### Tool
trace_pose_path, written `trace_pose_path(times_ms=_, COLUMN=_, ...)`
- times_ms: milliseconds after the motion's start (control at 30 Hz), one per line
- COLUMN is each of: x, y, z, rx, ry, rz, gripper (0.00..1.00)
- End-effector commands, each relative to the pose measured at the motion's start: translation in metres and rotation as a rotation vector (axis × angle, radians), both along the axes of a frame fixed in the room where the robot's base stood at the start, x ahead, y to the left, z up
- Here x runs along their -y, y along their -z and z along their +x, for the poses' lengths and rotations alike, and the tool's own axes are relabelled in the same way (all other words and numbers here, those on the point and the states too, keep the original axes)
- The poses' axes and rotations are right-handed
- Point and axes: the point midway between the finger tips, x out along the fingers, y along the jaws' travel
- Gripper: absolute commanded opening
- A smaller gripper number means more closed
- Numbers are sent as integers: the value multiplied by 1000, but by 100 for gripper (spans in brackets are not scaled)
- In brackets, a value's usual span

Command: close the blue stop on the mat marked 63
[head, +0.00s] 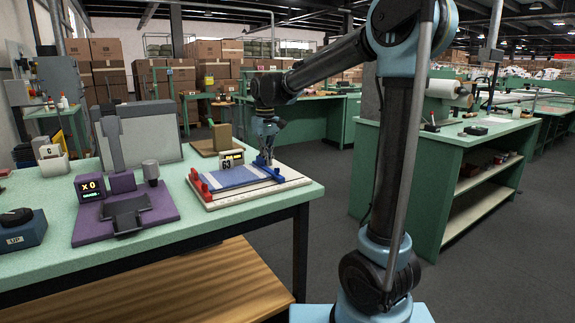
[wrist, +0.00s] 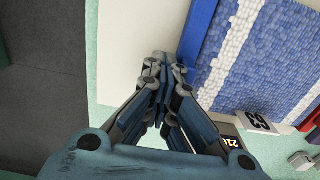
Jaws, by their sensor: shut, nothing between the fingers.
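The mat (head: 236,177) has blue and white stripes and lies on a pale board (head: 222,202). A card marked 63 (head: 227,166) stands at its back edge; it also shows in the wrist view (wrist: 257,122). The blue stop (head: 272,173) is a bar along the mat's right side; in the wrist view (wrist: 201,28) it runs close beside the tufts. A red stop (head: 200,184) lies along the left side. My gripper (head: 264,163) is shut and empty, low at the blue stop. In the wrist view its fingertips (wrist: 166,62) overlap the bar's edge; contact is unclear.
The table's right edge is close to the board. Floor lies beyond.

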Motion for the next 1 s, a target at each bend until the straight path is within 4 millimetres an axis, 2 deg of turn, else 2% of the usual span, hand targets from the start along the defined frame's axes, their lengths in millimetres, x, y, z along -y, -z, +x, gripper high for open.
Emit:
trace_pose_path(times_ms=567, x=-3, y=0, z=-2, rx=-1, ry=0, rz=1, gripper=0)
trace_pose_path(times_ms=1000, x=4, y=0, z=3, rx=0, ry=1, rz=0, gripper=0)
